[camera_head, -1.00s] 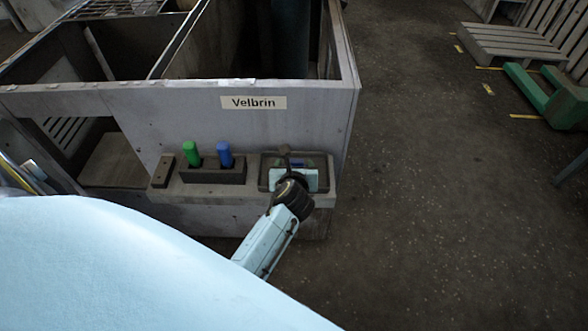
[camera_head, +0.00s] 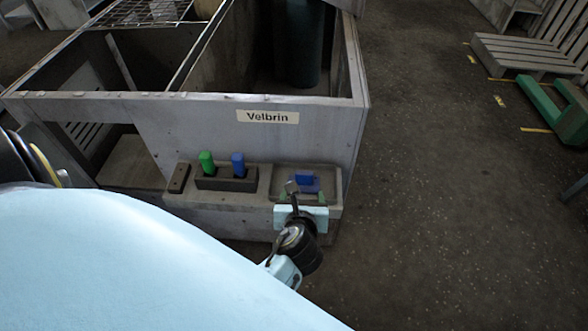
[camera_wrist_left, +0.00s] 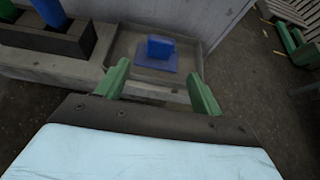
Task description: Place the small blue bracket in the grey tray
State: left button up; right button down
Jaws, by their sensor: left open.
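The small blue bracket (camera_head: 306,181) lies in the grey tray (camera_head: 334,172), a shallow square one on the right end of the ledge. In the left wrist view the bracket (camera_wrist_left: 158,52) shows a flat base with an upright block, resting on the floor of the tray (camera_wrist_left: 118,42). My left gripper (camera_head: 304,196) is open and empty at the near side of the tray. Its green fingers show in the left wrist view (camera_wrist_left: 160,84), wide apart, with the bracket beyond their tips and clear of them. My right gripper is not in view.
A dark holder (camera_head: 228,184) with a green peg (camera_head: 207,162) and a blue peg (camera_head: 238,164) stands left of the tray. A small dark block (camera_head: 179,178) lies further left. The housing wall labelled Velbrin (camera_head: 267,117) rises behind. Open floor lies right.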

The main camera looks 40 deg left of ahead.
pick_arm(q)
jog(key=s+f+n+g+h, duration=0.2)
jog(key=s+f+n, duration=0.25)
jog(key=f, duration=0.25)
jog(key=s+f+n+g+h, duration=0.1)
jog(key=s+f+n+g, duration=0.15)
jog(key=f+n, duration=0.45)
jog(key=s+a+f+n+g+h, duration=0.2)
jog(key=s+a+f+n+g, duration=0.2)
jog(key=s+f+n, duration=0.8)
jog(key=s+a+n, duration=0.2)
jog(key=s+n, duration=0.1)
jog(key=shift+f+n, duration=0.35)
